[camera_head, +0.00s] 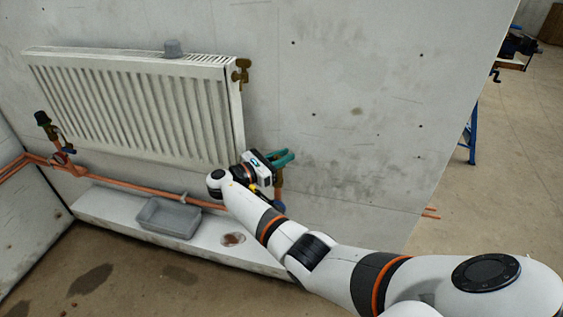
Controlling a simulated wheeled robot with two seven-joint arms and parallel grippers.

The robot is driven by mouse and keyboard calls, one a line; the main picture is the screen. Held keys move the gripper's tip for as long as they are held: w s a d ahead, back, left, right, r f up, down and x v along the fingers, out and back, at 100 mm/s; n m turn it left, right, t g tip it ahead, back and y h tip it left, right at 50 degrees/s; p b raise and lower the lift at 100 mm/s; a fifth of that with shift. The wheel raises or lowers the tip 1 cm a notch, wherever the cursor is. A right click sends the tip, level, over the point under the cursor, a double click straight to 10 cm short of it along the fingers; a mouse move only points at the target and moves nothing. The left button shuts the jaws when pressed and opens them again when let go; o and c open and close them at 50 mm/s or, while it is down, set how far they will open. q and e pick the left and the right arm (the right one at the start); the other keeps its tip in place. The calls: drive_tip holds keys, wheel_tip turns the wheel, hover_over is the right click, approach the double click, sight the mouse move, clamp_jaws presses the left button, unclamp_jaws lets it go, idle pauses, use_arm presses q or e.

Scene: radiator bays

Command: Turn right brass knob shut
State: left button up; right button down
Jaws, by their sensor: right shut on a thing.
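The right brass valve (278,184) stands on the copper pipe below the radiator's lower right corner. My right gripper (284,157) reaches it from the front left, with its teal fingers shut around the knob at its top. The fingers hide most of the knob, so its turned position cannot be seen. Another brass fitting (241,74) is on the radiator's upper right side, clear of the gripper. My left gripper is not in view.
The white radiator (140,105) hangs on the concrete wall, with a grey cup-like object (173,48) on top. A left valve (45,122) stands on the copper pipe (130,187). A grey tray (168,217) and a reddish patch (232,239) are on the ledge below.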

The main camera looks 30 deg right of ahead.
drive_tip(key=shift+s+m+g+b, duration=0.1)
drive_tip(key=shift+m+g+b, duration=0.5)
drive_tip(key=shift+g, duration=0.5)
drive_tip(key=c, duration=1.3)
unclamp_jaws()
drive_tip(key=a+b, duration=0.1)
drive_tip(key=a, duration=0.7)
drive_tip(key=w+a+b, duration=0.1)
drive_tip(key=a, duration=0.3)
drive_tip(key=shift+b, duration=0.3)
